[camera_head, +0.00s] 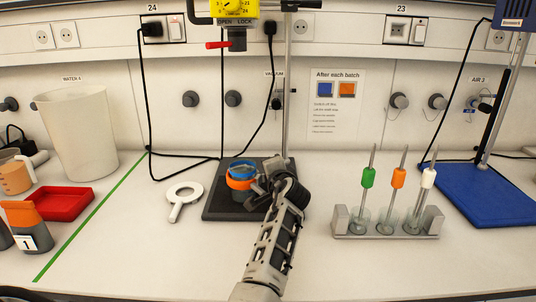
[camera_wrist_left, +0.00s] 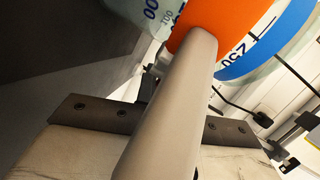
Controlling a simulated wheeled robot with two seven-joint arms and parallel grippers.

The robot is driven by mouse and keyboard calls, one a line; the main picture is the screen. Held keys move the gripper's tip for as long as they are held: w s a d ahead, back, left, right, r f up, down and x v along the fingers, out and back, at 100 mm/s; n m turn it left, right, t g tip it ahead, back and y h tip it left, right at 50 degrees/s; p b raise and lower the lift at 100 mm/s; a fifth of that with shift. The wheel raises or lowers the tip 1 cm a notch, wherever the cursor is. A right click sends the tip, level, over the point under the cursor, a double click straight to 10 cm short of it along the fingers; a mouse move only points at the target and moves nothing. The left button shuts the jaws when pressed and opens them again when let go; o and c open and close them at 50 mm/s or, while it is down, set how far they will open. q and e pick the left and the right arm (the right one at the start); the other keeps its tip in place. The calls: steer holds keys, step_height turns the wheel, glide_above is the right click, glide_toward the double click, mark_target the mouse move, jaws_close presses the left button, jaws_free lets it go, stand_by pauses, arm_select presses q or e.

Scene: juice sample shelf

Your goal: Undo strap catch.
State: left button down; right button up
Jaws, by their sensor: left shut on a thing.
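A beaker with a blue band (camera_head: 243,165) above an orange band (camera_head: 239,183) stands on a black stand base (camera_head: 228,206). The wrist view shows its orange band (camera_wrist_left: 215,32), blue band (camera_wrist_left: 285,45) and volume marks close up. A thick grey handle (camera_wrist_left: 172,105) runs from the orange band toward the camera. My left gripper (camera_head: 268,187) is at the beaker's right side, shut on the grey handle. The fingertips hide the grip point, and I cannot make out the strap catch clearly. My right gripper is not in view.
A metal post (camera_head: 289,100) rises behind my gripper, with a yellow unit (camera_head: 232,8) and red lever (camera_head: 218,45) above. A white ring tool (camera_head: 183,195) lies left of the base. A rack (camera_head: 385,229) with coloured-handled tools stands right. The front right bench is clear.

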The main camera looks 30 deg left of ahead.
arm_select(q)
steer(key=shift+d+r+m+t+h+p, duration=0.15)
steer(key=shift+m+t+h+p, duration=0.4)
steer(key=shift+p, duration=0.4)
steer(key=shift+d+f, duration=0.1)
steer(key=shift+f, duration=0.1)
steer(key=c, duration=1.5)
jaws_free()
